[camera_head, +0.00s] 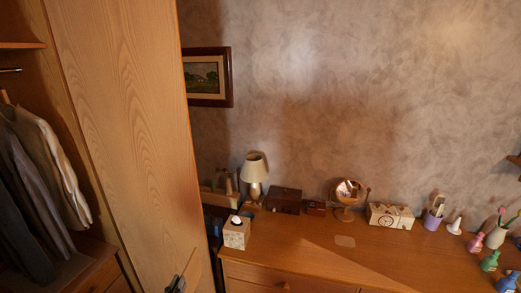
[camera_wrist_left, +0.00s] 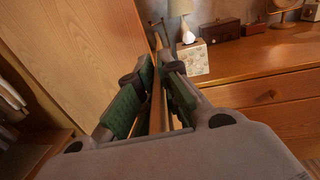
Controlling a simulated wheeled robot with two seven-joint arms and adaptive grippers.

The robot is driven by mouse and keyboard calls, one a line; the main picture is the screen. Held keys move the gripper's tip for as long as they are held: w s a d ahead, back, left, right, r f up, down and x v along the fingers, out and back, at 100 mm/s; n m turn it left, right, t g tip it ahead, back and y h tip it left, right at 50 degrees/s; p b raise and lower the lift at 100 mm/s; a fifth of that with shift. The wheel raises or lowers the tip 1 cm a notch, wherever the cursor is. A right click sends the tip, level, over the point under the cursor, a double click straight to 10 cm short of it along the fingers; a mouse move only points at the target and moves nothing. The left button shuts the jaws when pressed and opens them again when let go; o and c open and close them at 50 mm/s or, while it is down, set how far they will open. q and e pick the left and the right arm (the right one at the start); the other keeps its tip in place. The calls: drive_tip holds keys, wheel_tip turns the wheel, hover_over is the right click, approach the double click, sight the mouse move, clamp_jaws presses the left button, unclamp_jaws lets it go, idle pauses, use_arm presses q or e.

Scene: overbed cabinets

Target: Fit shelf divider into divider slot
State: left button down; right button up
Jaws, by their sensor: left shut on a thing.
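My left gripper (camera_head: 177,284) shows at the bottom edge of the head view, in front of the large wooden wardrobe panel. In the left wrist view its two green-padded fingers (camera_wrist_left: 159,70) are closed around a thin wooden board, apparently the shelf divider (camera_wrist_left: 156,95), seen nearly edge-on. In the head view a small part of this board (camera_head: 191,268) shows beside the gripper; the rest is cut off by the frame. I cannot make out the divider slot in either view. My right gripper is not in view.
The wardrobe panel (camera_head: 120,120) rises at the left, beside an open compartment with hanging clothes (camera_head: 45,170). A wooden dresser (camera_head: 300,245) on the right carries a lamp (camera_head: 254,172), a tissue box (camera_head: 236,234), a mirror (camera_head: 348,194) and several bottles.

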use_arm(q)
drive_tip(key=shift+d+y, duration=0.4)
drive_tip(key=shift+d, duration=0.15)
drive_tip(key=shift+n+y, duration=0.8)
drive_tip(key=shift+y, duration=0.1)
drive_tip(key=shift+w+d+f+b, duration=0.1)
drive_tip(key=shift+d+f+b, duration=1.55)
drive_tip(key=shift+b, duration=0.45)
drive_tip(key=shift+a+f, duration=0.1)
drive_tip(key=shift+a, duration=0.05)
drive_tip(key=shift+w, duration=0.1)
